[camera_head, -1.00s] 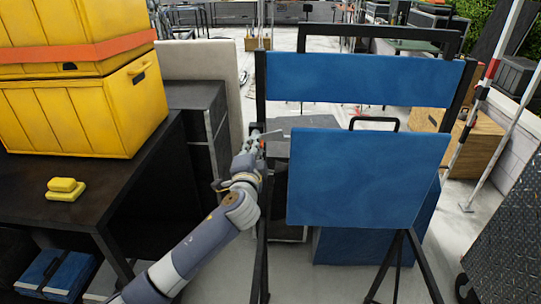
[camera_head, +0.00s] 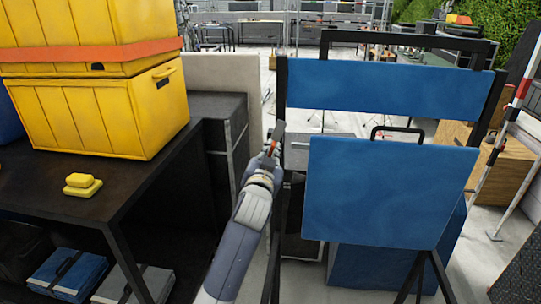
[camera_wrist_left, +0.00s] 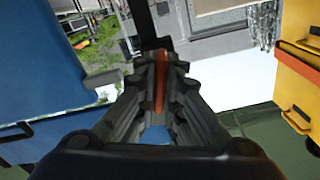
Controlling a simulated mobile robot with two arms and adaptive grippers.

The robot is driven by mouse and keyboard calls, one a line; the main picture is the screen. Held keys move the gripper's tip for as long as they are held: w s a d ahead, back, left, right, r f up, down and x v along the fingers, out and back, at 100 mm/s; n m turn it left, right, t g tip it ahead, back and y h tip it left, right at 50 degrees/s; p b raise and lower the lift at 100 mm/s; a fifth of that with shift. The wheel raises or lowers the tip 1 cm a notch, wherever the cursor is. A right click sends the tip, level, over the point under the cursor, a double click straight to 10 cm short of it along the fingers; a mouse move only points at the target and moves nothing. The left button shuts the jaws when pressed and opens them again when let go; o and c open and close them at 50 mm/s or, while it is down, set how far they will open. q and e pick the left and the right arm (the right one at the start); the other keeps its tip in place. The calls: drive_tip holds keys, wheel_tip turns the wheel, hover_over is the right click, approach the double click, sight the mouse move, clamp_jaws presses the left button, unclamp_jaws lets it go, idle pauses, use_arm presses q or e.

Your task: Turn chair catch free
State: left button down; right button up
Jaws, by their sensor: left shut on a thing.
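The blue chair (camera_head: 390,190) stands upright in front of me, with a black frame and a blue backrest panel (camera_head: 390,88). An orange-red catch (camera_head: 280,130) is at the left upright of its frame. My left gripper (camera_head: 273,146) reaches up to it from below and partly hides it. In the left wrist view the orange catch (camera_wrist_left: 160,78) lies lengthwise between the fingers, and the gripper (camera_wrist_left: 158,92) is shut on it. Whether the catch is turned free cannot be told. My right gripper is not in view.
A dark table (camera_head: 40,205) on the left carries a yellow crate (camera_head: 100,115) and small yellow blocks (camera_head: 82,185). Blue and grey cases (camera_head: 65,272) lie below. A dark cabinet (camera_head: 215,110) stands close left of my arm. A wooden box (camera_head: 510,170) is on the right.

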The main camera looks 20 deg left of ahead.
use_arm(q)
drive_tip(key=n, duration=0.3)
drive_tip(key=shift+r+n, duration=0.15)
drive_tip(key=shift+n, duration=0.15)
idle(0.3)
drive_tip(key=c, duration=1.7)
unclamp_jaws()
drive_tip(key=shift+w, duration=0.1)
